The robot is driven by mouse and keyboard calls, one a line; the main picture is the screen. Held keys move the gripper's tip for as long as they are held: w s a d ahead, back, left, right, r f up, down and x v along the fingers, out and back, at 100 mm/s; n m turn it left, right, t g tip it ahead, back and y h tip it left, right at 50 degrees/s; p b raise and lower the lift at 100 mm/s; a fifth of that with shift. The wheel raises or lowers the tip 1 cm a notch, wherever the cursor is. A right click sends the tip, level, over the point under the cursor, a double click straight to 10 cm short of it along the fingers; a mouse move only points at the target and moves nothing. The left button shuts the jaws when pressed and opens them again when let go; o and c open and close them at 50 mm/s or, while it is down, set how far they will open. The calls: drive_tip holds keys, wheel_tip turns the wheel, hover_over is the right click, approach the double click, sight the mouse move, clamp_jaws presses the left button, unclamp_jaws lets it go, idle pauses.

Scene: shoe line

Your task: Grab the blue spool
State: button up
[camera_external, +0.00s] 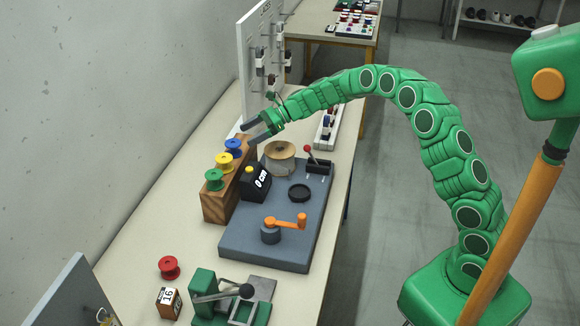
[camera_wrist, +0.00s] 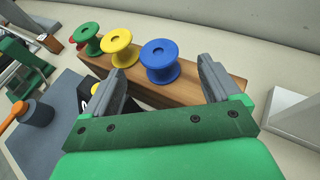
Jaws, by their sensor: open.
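The blue spool (camera_external: 233,146) stands upright at the far end of a wooden block (camera_external: 213,208), beside a yellow spool (camera_external: 224,161) and a green spool (camera_external: 214,180). My gripper (camera_external: 256,128) is open and empty, just above and beyond the blue spool in the external view. In the wrist view the blue spool (camera_wrist: 160,60) shows ahead, between the two spread fingers of my gripper (camera_wrist: 163,82) and nearer the left one. I see no contact between the fingers and the spool.
A grey winding base (camera_external: 262,235) with an orange crank (camera_external: 287,222), a counter box (camera_external: 256,184) and a tan reel (camera_external: 280,157) sits right of the block. A white upright panel (camera_external: 246,60) stands behind my gripper.

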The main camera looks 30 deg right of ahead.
sight(237, 142)
drive_tip(key=shift+f+x, duration=0.2)
drive_tip(key=shift+x, duration=1.3)
drive_tip(key=shift+f+x, duration=0.25)
drive_tip(key=shift+x, duration=1.25)
drive_tip(key=shift+s+d, duration=0.15)
drive_tip(key=c, duration=1.2)
